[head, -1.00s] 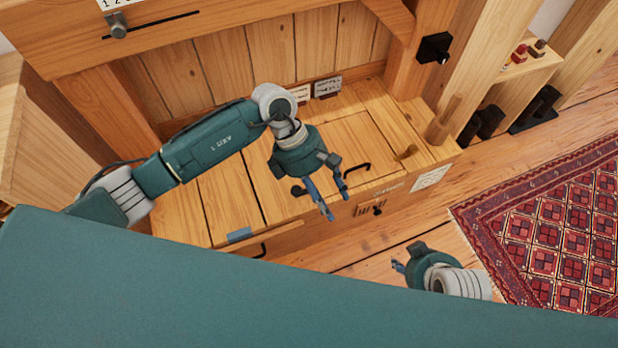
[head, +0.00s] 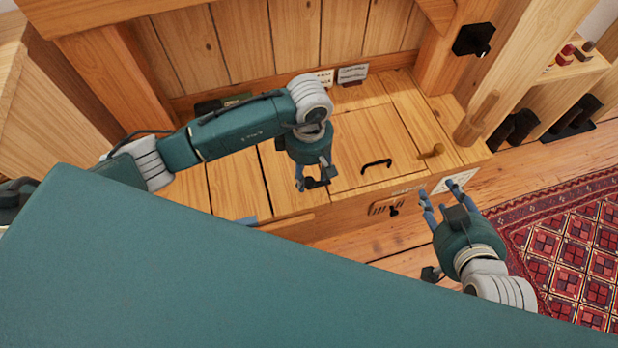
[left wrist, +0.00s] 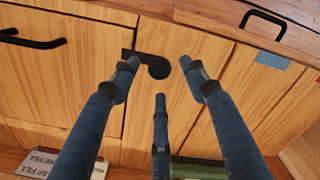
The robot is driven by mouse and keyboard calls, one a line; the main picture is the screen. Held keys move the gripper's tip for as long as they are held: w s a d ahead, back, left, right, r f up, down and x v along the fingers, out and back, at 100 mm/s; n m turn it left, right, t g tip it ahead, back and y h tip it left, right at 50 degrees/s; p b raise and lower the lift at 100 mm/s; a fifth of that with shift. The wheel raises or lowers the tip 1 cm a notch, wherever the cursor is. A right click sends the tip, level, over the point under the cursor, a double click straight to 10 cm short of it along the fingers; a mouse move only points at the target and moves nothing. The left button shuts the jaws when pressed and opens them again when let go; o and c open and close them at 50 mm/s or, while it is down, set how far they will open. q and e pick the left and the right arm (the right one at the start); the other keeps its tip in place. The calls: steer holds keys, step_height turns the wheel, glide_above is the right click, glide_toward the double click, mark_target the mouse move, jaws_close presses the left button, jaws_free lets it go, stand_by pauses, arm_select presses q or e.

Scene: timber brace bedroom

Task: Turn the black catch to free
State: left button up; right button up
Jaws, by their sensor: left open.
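The black catch (left wrist: 157,67) lies on the wooden bench top, across the seam beside the lid (head: 355,140). It has a bar and a round knob. In the head view its dark shape (head: 317,183) is partly hidden by my left gripper (head: 313,184). In the left wrist view the fingers of my left gripper (left wrist: 161,75) are spread open, and the knob shows between the two upper fingertips. I cannot tell whether they touch it. My right gripper (head: 436,194) has its fingers apart and is empty, in front of the bench's right end.
The lid has a black handle (head: 376,165) and a wooden peg (head: 431,152) stands to its right. A black knob (head: 393,210) is on the bench front. Label cards (head: 352,73) and a dark green item (head: 222,103) are at the back wall. A patterned rug (head: 580,245) lies right.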

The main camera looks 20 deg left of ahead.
mark_target(309, 183)
arm_select(q)
steer(key=shift+f, duration=1.3)
arm_select(e)
steer(key=shift+t+y, duration=0.3)
steer(key=shift+t, duration=0.6)
steer(key=shift+w+a+r, duration=0.3)
steer(key=shift+w+r, duration=0.35)
steer(key=shift+r, duration=0.15)
steer(key=shift+w+a+r, duration=0.25)
steer(key=shift+w+r, duration=0.4)
steer(key=shift+r, duration=0.1)
arm_select(q)
jaws_close()
